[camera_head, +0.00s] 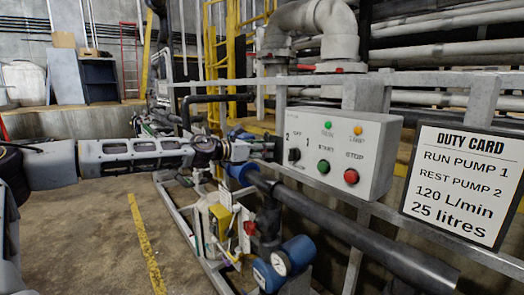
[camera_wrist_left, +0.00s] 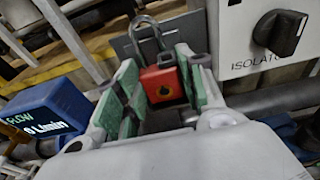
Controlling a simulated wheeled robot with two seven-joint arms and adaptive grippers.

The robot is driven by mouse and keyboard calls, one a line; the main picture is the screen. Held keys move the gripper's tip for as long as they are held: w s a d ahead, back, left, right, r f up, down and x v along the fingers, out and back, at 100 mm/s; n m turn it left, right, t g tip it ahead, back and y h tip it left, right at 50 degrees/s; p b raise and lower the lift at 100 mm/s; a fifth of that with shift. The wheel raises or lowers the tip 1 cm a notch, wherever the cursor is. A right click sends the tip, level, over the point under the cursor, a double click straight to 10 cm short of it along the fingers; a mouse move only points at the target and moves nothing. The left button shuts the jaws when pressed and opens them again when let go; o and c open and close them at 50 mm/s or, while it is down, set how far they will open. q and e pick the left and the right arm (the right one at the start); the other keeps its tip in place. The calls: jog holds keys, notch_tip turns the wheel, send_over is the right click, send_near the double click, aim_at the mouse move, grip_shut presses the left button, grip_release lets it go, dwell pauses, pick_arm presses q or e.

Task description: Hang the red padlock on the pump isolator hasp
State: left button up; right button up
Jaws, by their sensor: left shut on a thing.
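My left gripper (camera_head: 268,150) reaches in from the left and its tip is at the left end of the grey control box. In the left wrist view, its green-padded fingers (camera_wrist_left: 160,88) are shut on the red padlock (camera_wrist_left: 164,86). The padlock's grey shackle (camera_wrist_left: 146,36) stands up above the red body. A dark grey plate (camera_wrist_left: 122,46) shows behind the padlock; I cannot tell whether they touch. A white panel marked ISOLATOR (camera_wrist_left: 232,48) with a black knob (camera_wrist_left: 280,32) is to the right. I cannot make out the hasp clearly. The padlock is hidden in the head view.
The control box (camera_head: 375,150) carries a selector, lamps and buttons. A duty card (camera_head: 465,185) hangs to its right. A dark pipe (camera_head: 350,235) runs below the box. A blue flow display (camera_wrist_left: 45,115) is left of the fingers. Open floor (camera_head: 95,240) lies at lower left.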

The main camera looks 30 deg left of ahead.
pick_arm(q)
jog(key=shift+f+b, duration=0.2)
jog(key=shift+b, duration=0.2)
dwell(0.5)
jog(key=o, duration=1)
jog(key=shift+c, duration=0.4)
jog(key=p+v, duration=0.5)
jog(key=shift+p, duration=0.3)
jog(key=shift+v, duration=1)
